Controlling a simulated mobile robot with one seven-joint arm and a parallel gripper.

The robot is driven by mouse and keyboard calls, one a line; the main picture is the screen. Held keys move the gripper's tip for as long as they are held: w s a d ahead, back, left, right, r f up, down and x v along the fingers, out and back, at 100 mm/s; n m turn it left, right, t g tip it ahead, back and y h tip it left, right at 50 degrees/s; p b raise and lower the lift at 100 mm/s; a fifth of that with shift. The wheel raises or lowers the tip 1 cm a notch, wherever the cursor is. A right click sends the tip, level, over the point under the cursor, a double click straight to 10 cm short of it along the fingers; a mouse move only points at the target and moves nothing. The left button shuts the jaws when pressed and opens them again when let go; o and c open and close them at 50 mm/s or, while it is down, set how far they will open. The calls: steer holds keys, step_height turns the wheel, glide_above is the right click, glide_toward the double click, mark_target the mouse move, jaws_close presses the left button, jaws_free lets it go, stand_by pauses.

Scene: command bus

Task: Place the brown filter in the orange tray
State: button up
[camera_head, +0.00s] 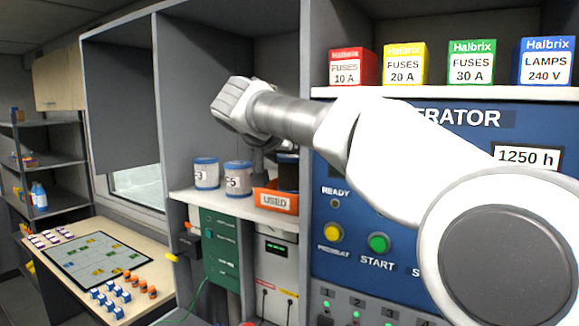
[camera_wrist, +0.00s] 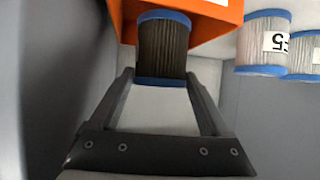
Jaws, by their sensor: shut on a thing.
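The brown filter (camera_wrist: 163,50), a dark pleated cylinder with blue end caps, is between the fingers of my gripper (camera_wrist: 160,79) in the wrist view. My gripper is shut on it near one cap. In the head view the filter (camera_head: 288,176) stands about upright at the right part of the orange tray (camera_head: 276,203), which is labelled USED. The tray's front wall hides the filter's lower end, so I cannot tell whether it touches the tray floor. The tray (camera_wrist: 215,20) also shows behind the filter in the wrist view.
Two grey filters with blue caps, one marked E5 (camera_head: 238,178) and another (camera_head: 206,173), stand on the shelf left of the tray. A grey partition (camera_head: 306,150) rises close to the tray's right. Fuse boxes (camera_head: 405,64) sit on a higher shelf.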

steer(key=shift+f, duration=0.95)
steer(key=shift+f, duration=0.2)
steer(key=o, duration=1.1)
steer(key=shift+s+r, duration=0.15)
steer(key=shift+r, duration=0.2)
steer(key=b+v, duration=0.2)
steer(key=v, duration=0.9)
steer(key=shift+s+a+r, duration=0.1)
steer(key=shift+s+a, duration=0.1)
steer(key=shift+s, duration=0.05)
